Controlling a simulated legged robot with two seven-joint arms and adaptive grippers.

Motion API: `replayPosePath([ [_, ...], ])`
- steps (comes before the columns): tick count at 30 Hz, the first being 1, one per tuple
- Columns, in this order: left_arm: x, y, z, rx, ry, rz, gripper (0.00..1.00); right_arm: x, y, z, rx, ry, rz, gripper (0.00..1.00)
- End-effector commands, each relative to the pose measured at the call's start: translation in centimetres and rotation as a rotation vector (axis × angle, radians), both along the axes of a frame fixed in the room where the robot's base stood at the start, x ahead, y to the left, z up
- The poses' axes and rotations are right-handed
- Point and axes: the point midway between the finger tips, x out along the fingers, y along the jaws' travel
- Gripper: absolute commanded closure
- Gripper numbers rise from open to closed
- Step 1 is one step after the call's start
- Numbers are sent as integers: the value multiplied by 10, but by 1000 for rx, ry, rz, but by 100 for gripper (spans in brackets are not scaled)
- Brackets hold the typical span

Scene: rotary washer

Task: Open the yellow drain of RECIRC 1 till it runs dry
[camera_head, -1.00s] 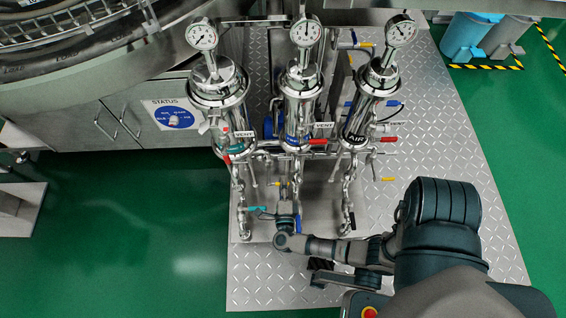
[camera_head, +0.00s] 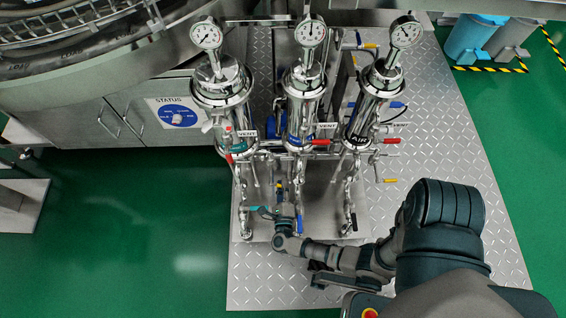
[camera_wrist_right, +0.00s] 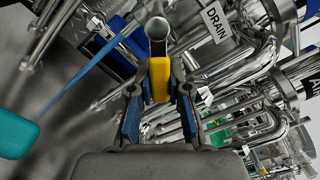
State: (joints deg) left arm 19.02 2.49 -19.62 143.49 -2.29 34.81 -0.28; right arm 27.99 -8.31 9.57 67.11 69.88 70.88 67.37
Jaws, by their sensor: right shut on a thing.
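The yellow drain handle (camera_wrist_right: 160,80) is in the right wrist view, between the two fingers of my right gripper (camera_wrist_right: 160,92), which is shut on it. Just beyond it an open metal pipe end (camera_wrist_right: 158,30) faces the camera; I cannot tell whether liquid runs from it. A DRAIN tag (camera_wrist_right: 215,24) hangs beside it. In the head view my right gripper (camera_head: 281,212) is low below the middle filter housing (camera_head: 303,95), and a small bit of yellow shows just above it. The housing's lettering is too small to read. My left gripper is out of view.
The left housing (camera_head: 222,95) and the AIR housing (camera_head: 374,98) flank the middle one, each with a gauge on top. Another yellow handle (camera_head: 387,180) is at right.

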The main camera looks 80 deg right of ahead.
Motion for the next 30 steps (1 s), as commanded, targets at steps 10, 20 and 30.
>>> replayPosePath([
  [10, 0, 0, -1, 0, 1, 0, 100, 0, 8, -6, 14, 9, 12, 100],
  [20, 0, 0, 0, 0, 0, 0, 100, 0, 4, -3, 9, 3, 6, 56],
  [30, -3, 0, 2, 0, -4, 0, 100, -1, 3, 22, 9, -4, 2, 56],
])
